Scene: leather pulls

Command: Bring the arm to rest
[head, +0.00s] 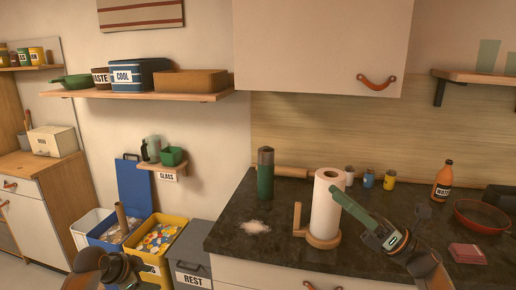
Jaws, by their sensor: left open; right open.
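My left gripper (122,264) shows at the lower left, low in front of the sorting bins, dark and partly cut off by the bottom edge. Nothing can be seen held in it. My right gripper (384,226) is at the right, above the dark countertop (285,205) and just right of the paper towel roll (327,203). A long green part lies along it and overlaps the roll's edge in the picture. Its jaws are open and I see nothing clearly gripped. Whether it touches the roll or its stand cannot be told.
A green bottle (265,174), an orange bottle (442,181), a red pan (482,217) and a pink block (467,253) stand on the counter. A yellow bin (151,264) and a grey bin (193,253) stand left of it. A cabinet (320,48) hangs above.

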